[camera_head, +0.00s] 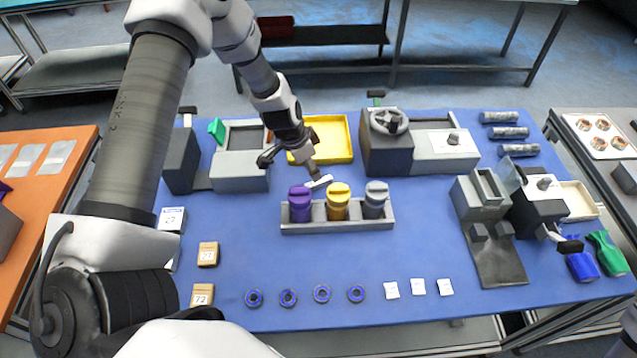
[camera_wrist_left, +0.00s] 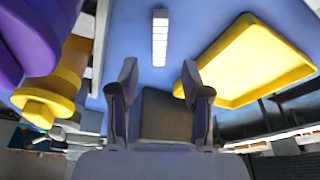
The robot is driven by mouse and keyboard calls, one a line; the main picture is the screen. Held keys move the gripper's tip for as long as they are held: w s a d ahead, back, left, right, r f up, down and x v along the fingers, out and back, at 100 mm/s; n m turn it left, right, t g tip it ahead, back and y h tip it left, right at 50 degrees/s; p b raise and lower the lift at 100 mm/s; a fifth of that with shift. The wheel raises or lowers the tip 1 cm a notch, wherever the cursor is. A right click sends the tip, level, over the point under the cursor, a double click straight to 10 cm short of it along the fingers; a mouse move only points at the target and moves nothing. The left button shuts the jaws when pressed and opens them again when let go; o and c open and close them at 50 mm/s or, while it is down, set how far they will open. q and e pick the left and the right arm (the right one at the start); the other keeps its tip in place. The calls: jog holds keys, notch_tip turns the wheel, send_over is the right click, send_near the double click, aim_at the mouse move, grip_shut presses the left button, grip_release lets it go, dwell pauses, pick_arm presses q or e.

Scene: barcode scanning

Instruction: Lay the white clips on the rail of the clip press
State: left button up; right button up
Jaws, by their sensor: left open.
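A white segmented strip (camera_wrist_left: 160,37), which looks like the white clips, lies on the blue table ahead of my left gripper (camera_wrist_left: 160,95). It also shows in the head view (camera_head: 319,181), just behind the purple and yellow capped jars. My left gripper (camera_head: 292,164) is open and empty, hanging above the table with its fingers apart and short of the strip. I cannot tell for sure which machine is the clip press; a grey and black machine with a lever (camera_head: 537,212) stands at the right. My right gripper is not in view.
A grey rack holds a purple jar (camera_head: 300,205), a yellow jar (camera_head: 338,203) and a grey jar (camera_head: 375,201) close to the strip. A yellow tray (camera_head: 340,128) lies behind. Blue rings (camera_head: 288,298) and white squares (camera_head: 418,287) line the front.

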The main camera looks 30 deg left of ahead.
aim_at(318, 184)
pick_arm(q)
jog(key=b+x, duration=0.4)
jog(key=x, duration=0.2)
jog(key=shift+f, duration=0.2)
jog(key=shift+w+d+f, duration=0.1)
jog(key=shift+f, duration=0.1)
jog(key=shift+r, duration=0.1)
grip_shut()
